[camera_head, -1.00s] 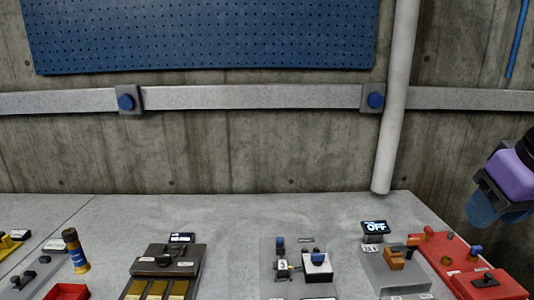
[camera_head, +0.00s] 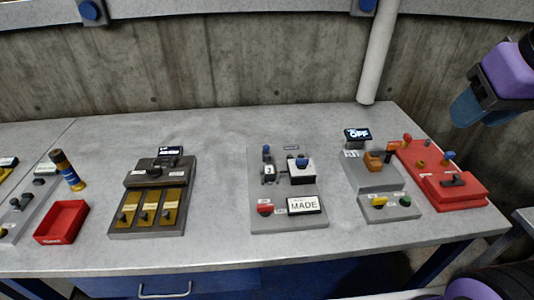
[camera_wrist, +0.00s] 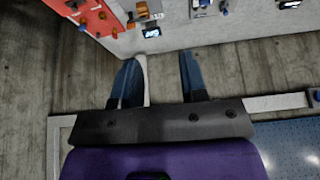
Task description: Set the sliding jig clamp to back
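The label text is too small to tell for certain which fixture is the sliding jig clamp. One candidate is a white block with a blue knob (camera_head: 301,168) on the middle grey panel (camera_head: 289,195). Another is an orange block (camera_head: 374,161) on a grey base at the right, beside a display reading OFF (camera_head: 357,135). My gripper (camera_head: 470,112) is at the upper right of the head view, apart from all the fixtures. In the wrist view my gripper (camera_wrist: 160,78) has its two blue fingers spread, with nothing held between them.
A red panel (camera_head: 450,186) stands at the right. At the left are a dark fixture with yellow plates (camera_head: 150,208), a red tray (camera_head: 62,222) and a bottle (camera_head: 67,170). Bare table (camera_head: 221,177) lies between the fixtures.

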